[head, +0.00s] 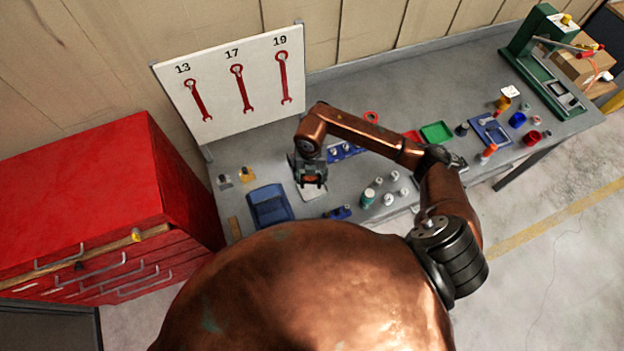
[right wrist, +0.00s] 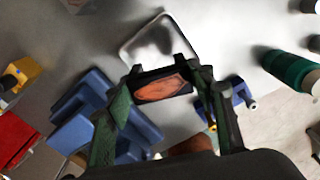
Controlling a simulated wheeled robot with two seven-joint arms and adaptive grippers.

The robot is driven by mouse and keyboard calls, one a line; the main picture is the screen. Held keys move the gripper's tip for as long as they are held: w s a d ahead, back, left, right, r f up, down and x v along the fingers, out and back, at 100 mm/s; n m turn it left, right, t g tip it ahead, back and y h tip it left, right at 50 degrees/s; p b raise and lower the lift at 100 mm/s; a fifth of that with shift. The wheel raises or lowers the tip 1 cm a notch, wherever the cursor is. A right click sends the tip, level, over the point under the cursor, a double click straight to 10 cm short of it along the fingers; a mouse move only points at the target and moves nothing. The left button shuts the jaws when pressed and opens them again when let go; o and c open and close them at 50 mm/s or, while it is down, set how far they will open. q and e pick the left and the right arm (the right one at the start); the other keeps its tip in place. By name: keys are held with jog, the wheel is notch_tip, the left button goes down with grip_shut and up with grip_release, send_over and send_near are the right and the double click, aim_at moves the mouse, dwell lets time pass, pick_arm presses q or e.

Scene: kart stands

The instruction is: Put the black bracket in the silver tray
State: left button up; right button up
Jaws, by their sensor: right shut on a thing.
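The bracket appears above and apart from the tray. My left gripper is not in view.
A blue bin (head: 268,206) stands close left of the tray. A small blue holder (head: 340,213) lies at its right, with a green-and-white bottle (head: 367,198) further right. A white tool board (head: 235,85) stands behind. A red cabinet (head: 90,190) is at left.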

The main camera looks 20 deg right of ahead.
jog(key=shift+w+d+f, duration=0.15)
jog(key=shift+d+f, duration=0.05)
jog(key=shift+f, duration=0.05)
notch_tip(320, 180, down, 3)
jog(key=shift+w+d+p, duration=0.1)
jog(key=shift+p, duration=0.65)
jog(key=shift+f, duration=0.25)
jog(key=shift+f, duration=0.2)
jog(key=o, duration=1.5)
jog(key=shift+o, duration=0.2)
jog(key=shift+r, duration=0.15)
